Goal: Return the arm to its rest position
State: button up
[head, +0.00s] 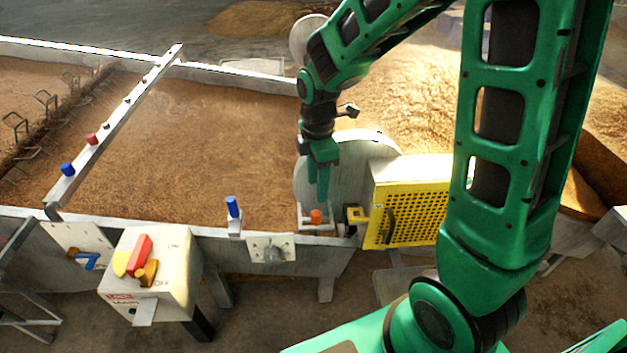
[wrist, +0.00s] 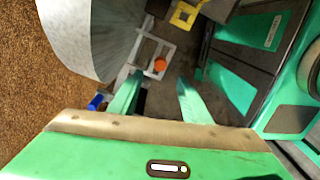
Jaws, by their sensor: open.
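My gripper (head: 321,188) points down above the trough's front rim, near the round grey disc. In the wrist view, its two green fingers (wrist: 158,97) are spread apart with nothing between them. An orange knob (head: 316,216) on a small metal bracket sits just below the fingertips. The knob also shows in the wrist view (wrist: 160,64), beyond the fingertips. My arm is bent and reaches out over the trough, away from my base.
A yellow perforated guard (head: 408,205) stands right of my gripper. The grey disc (head: 375,160) is close behind it. A blue-capped peg (head: 232,206) stands on the rim to the left. A control box (head: 150,275) stands at front left. Grain fills the trough (head: 200,150).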

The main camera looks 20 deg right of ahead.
jog(key=s+d+r+m, duration=0.5)
jog(key=s+d+m, duration=0.3)
jog(key=s+m, duration=0.3)
jog(key=s+d+r+m, duration=0.5)
jog(key=s+d+m, duration=0.4)
jog(key=s+m, duration=0.3)
jog(key=shift+s+m, duration=0.25)
jog(key=shift+m, duration=0.15)
jog(key=shift+d, duration=0.1)
jog(key=shift+w+f, duration=0.2)
jog(key=shift+w, duration=0.45)
